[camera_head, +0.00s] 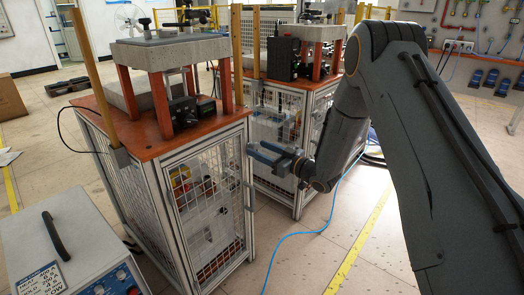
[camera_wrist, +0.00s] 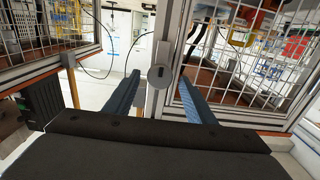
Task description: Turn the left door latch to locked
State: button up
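My gripper (camera_head: 268,155) is at the upper right corner of the left cabinet's mesh door (camera_head: 208,200) in the head view. In the wrist view my gripper (camera_wrist: 159,90) has its two blue-grey fingers spread wide with nothing held between them. A round grey latch (camera_wrist: 160,76) with a dark slot shows between and beyond the fingertips, on the aluminium frame post. The fingers flank it, and I cannot tell if either touches it.
A second mesh cabinet (camera_head: 276,120) stands close behind to the right. A grey control box (camera_head: 70,245) is at lower left. A blue cable (camera_head: 300,234) lies on the floor at right. The floor in front of the door is mostly clear.

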jog(key=c, duration=1)
jog(key=shift+o, duration=0.2)
jog(key=shift+m, duration=0.3)
jog(key=m+p, duration=0.1)
jog(key=m, duration=0.2)
jog(key=shift+m, duration=0.3)
jog(key=m+p, duration=0.1)
jog(key=m, duration=0.3)
jog(key=shift+p, duration=0.35)
jog(key=m+p, duration=0.1)
jog(key=m, duration=0.4)
jog(key=shift+f, duration=0.15)
jog(key=m, duration=0.4)
jog(key=shift+f+m, duration=0.1)
jog(key=shift+m, duration=0.2)
